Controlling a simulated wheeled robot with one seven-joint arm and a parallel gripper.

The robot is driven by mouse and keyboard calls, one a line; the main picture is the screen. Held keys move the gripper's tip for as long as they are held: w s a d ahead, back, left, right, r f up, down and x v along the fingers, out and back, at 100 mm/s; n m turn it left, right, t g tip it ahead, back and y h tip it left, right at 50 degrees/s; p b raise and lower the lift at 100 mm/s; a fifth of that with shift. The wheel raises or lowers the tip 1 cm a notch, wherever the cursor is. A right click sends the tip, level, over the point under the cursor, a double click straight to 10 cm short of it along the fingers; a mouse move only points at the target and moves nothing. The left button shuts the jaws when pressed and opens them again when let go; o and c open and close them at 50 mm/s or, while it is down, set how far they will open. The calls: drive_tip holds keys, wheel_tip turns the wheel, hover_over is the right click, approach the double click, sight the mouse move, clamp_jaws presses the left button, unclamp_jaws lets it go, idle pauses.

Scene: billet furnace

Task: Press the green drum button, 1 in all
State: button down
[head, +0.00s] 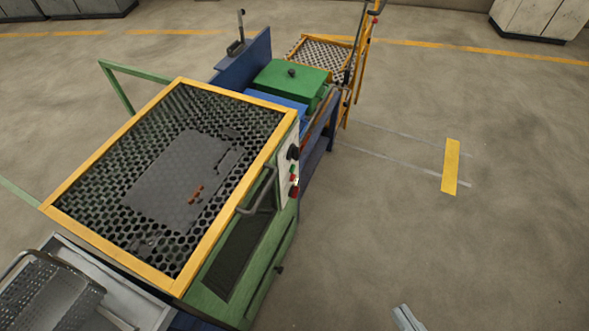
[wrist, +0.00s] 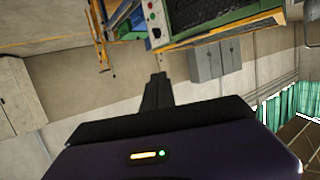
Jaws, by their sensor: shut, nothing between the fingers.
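The control panel (head: 285,179) is on the right side of the green machine, with a black knob at its top. A small green button (head: 294,180) appears between two red spots, but it is tiny here. My gripper (head: 408,316) shows only partly at the bottom edge of the head view. In the wrist view my gripper (wrist: 158,77) has its fingers together, empty, and is apart from the panel.
The machine has a yellow-framed mesh top (head: 228,229) and a curved front handle (head: 258,192) beside the panel. A metal basket (head: 50,292) is at lower left. A green-lidded box (head: 290,79) is behind. Open floor (head: 400,230) lies to the right.

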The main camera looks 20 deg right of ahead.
drive_tip(key=shift+f, duration=0.1)
drive_tip(key=w+d+f+n+t+h+b, duration=0.15)
drive_tip(key=w+d+f+b, duration=0.4)
drive_tip(key=w, duration=0.75)
drive_tip(key=w+d+f+n+t+b, duration=0.2)
drive_tip(key=w+f+n, duration=0.1)
drive_tip(key=w+f, duration=0.8)
drive_tip(key=w+d+f+n+t+b, duration=0.15)
drive_tip(key=w+d+f+b, duration=0.35)
drive_tip(key=w, duration=1.1)
wheel_tip(320, 180, down, 7)
drive_tip(key=w+a+n+g+y, duration=0.1)
drive_tip(key=w+a+n, duration=0.1)
drive_tip(key=n, duration=0.1)
drive_tip(key=shift+w+a+r+n, duration=0.15)
drive_tip(key=shift+w+r+n, duration=0.05)
drive_tip(key=shift+n, duration=0.1)
